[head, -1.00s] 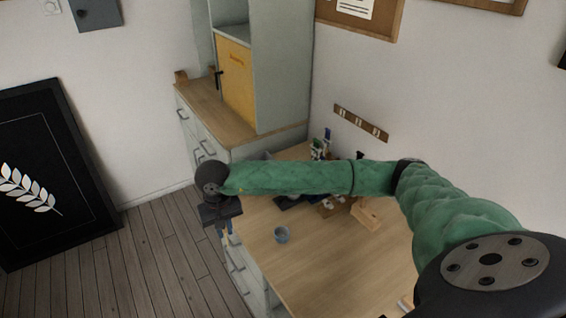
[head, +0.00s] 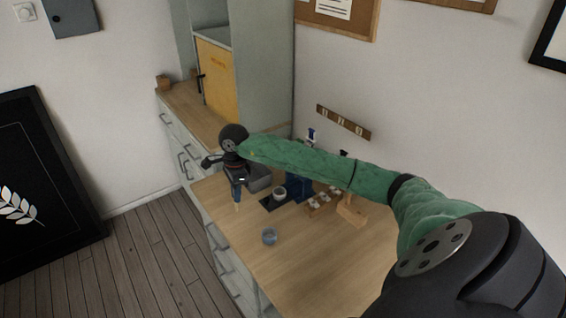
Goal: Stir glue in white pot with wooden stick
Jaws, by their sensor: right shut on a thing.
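My right gripper (head: 238,190) hangs fingers-down over the left part of the wooden worktop, at the end of my green-sleeved arm. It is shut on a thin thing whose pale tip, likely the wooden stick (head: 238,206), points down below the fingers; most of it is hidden. A small pale pot (head: 280,191), likely the white pot, stands on a dark mat to the right of the gripper, apart from it. Its contents are too small to tell. My left gripper is not in view.
A blue-grey cup (head: 269,237) stands on the worktop (head: 318,258) nearer the front. Behind the pot are a dark blue object (head: 298,187), a wooden rack with small items (head: 322,200) and a wooden block (head: 351,209). The front right of the worktop is clear.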

